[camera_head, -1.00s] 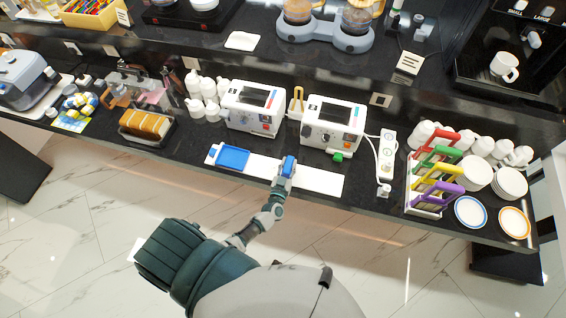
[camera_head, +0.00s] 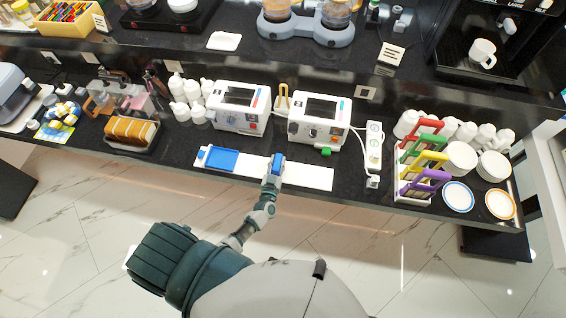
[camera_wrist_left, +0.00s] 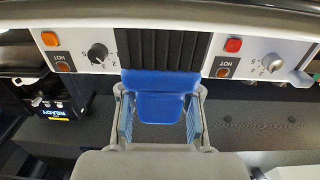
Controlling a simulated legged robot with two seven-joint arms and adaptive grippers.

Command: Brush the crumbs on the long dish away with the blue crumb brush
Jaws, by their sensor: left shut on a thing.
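The long dish (camera_head: 310,178) is a narrow white strip lying along the front of the black counter, with a blue pan-like section (camera_head: 222,160) at its left end. My left gripper (camera_head: 272,170) is over the middle of the dish. It is shut on the blue crumb brush (camera_head: 277,161), which shows as a blue block between the two fingers in the left wrist view (camera_wrist_left: 157,96). Whether the brush touches the dish cannot be told. Crumbs are too small to make out in the head view. My right gripper is not in view.
Two white toasters (camera_head: 239,106) (camera_head: 318,123) stand just behind the dish. A power strip (camera_head: 373,148) lies to the right, then a rack of coloured handles (camera_head: 421,170) and plates (camera_head: 458,196). A bread holder (camera_head: 131,134) stands to the left.

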